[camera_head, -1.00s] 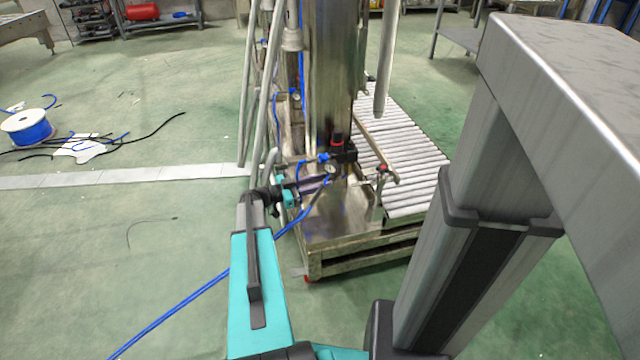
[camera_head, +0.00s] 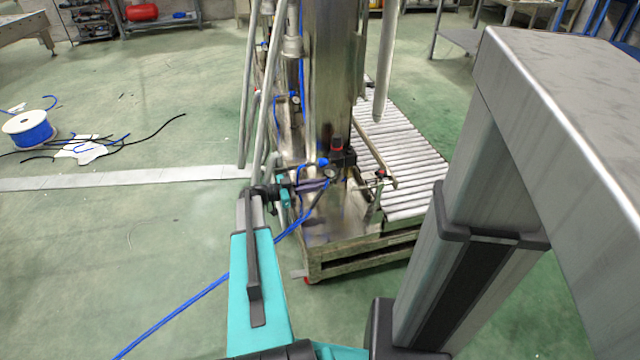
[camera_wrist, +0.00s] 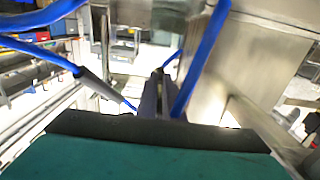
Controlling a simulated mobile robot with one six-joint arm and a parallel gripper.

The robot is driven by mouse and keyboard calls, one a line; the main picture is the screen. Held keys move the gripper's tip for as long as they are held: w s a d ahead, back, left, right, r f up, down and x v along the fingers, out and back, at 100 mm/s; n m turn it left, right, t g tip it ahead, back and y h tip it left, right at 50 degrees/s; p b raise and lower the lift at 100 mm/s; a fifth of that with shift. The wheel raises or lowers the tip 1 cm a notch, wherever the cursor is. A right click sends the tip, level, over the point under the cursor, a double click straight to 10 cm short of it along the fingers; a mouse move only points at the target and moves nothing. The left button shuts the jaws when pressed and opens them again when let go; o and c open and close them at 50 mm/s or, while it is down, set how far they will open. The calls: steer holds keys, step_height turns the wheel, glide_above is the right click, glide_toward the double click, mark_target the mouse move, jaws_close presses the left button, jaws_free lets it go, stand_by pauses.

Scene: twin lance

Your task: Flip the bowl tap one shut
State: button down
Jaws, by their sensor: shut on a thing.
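My gripper (camera_head: 318,184) reaches in from the left to the foot of the steel column, just below a small round gauge and a blue fitting (camera_head: 322,162). In the wrist view its dark, narrow fingers (camera_wrist: 157,88) are close together, with blue hoses beside them. They are shut on a small part that I take to be bowl tap one. The fingers and hoses hide that part almost wholly, so I cannot tell the tap's angle.
The steel column (camera_head: 330,85) stands on a low metal cart (camera_head: 335,236) with a roller conveyor (camera_head: 415,165) to its right. A blue hose (camera_head: 190,305) crosses the floor. A grey metal frame (camera_head: 550,120) fills the right side.

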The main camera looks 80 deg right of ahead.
stand_by(0.3)
steer(key=c, duration=1.9)
jaws_free()
steer(key=shift+w, duration=0.15)
steer(key=p+v, duration=0.2)
steer(key=v, duration=1.1)
steer(key=shift+w+p, duration=0.2)
steer(key=shift+p, duration=0.2)
